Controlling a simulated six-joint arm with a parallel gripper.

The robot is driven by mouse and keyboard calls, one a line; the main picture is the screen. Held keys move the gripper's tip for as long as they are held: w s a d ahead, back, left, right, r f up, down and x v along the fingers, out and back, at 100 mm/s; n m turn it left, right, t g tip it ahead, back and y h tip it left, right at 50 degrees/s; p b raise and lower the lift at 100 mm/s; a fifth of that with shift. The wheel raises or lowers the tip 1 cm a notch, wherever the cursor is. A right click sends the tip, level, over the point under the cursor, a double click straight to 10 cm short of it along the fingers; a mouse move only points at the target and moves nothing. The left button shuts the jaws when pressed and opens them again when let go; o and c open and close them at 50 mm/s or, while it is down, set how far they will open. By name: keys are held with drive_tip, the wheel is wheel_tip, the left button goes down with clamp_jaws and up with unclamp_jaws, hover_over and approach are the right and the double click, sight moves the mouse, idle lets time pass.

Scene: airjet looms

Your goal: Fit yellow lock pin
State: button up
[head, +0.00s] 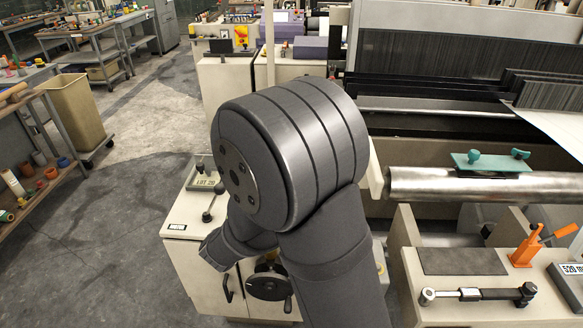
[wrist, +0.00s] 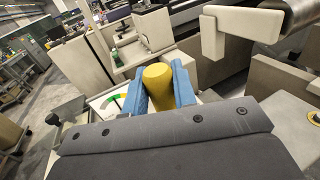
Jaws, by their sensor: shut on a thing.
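The yellow lock pin (wrist: 158,86) shows in the wrist view, upright in the picture with a rounded top. My gripper (wrist: 160,88) has its two blue fingers pressed against the pin's left and right sides. The lower end of the pin is hidden behind my gripper's grey body. In the head view my grey arm blocks the sight of the gripper and the pin. I cannot tell from the frames whether the pin touches anything besides the fingers, and I cannot make out a socket for it.
A cream cabinet (head: 185,262) with a black handwheel (head: 268,284) stands beside my arm. A steel roller (head: 430,185) carries a teal clamp (head: 490,160). A torque wrench (head: 480,294) and an orange toggle clamp (head: 540,243) sit at right. Floor at left (head: 135,185) is clear.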

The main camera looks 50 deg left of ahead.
drive_tip(key=v, duration=0.2)
drive_tip(key=shift+s+d+f, duration=0.1)
drive_tip(key=shift+s+f, duration=0.05)
drive_tip(key=shift+s, duration=0.1)
drive_tip(key=shift+f, duration=2.9)
wheel_tip(320, 180, down, 9)
drive_tip(key=shift+f, duration=0.2)
drive_tip(key=o, duration=1.1)
